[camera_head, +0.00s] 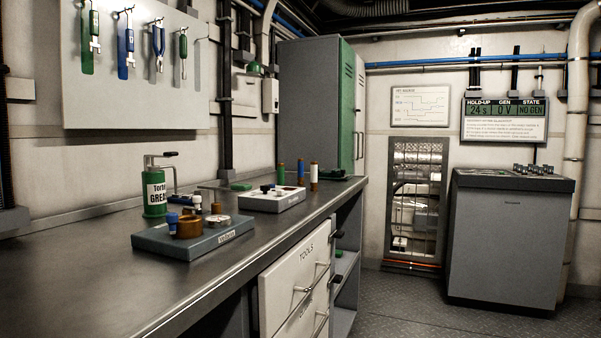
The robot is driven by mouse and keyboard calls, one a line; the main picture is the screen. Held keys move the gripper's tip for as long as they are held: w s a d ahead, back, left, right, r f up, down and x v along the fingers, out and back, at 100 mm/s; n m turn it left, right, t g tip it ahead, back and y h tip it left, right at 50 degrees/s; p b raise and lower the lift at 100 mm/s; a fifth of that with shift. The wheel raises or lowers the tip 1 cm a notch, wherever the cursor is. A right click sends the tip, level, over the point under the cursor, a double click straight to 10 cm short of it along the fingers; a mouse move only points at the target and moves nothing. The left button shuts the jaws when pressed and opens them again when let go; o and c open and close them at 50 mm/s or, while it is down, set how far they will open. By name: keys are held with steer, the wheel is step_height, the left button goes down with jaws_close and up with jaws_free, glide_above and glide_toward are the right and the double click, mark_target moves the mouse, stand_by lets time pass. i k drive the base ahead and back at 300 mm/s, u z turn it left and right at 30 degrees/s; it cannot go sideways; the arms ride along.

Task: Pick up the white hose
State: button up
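I cannot pick out a white hose for certain. An open metal frame (390,240) stands against the far wall, with pale horizontal cylinders (418,157) and pale, tangled parts inside it. They are too small and dim to tell whether one is a hose. My gripper is not in view.
A long dark workbench (80,285) runs along the left, holding a green grease can (156,193), a blue-grey tray (150,240) and a white box (262,201). A grey cabinet (505,240) stands at right, beside a thick pale wall pipe (574,135). The floor (400,300) between is clear.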

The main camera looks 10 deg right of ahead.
mark_target(313, 164)
steer(key=z, duration=0.95)
steer(key=k, duration=1.25)
steer(key=z, duration=1.05)
steer(key=i, duration=1)
steer(key=u, duration=0.45)
steer(key=i, duration=1.85)
steer(key=u, duration=1.65)
steer(key=i, duration=0.9)
steer(key=u, duration=1)
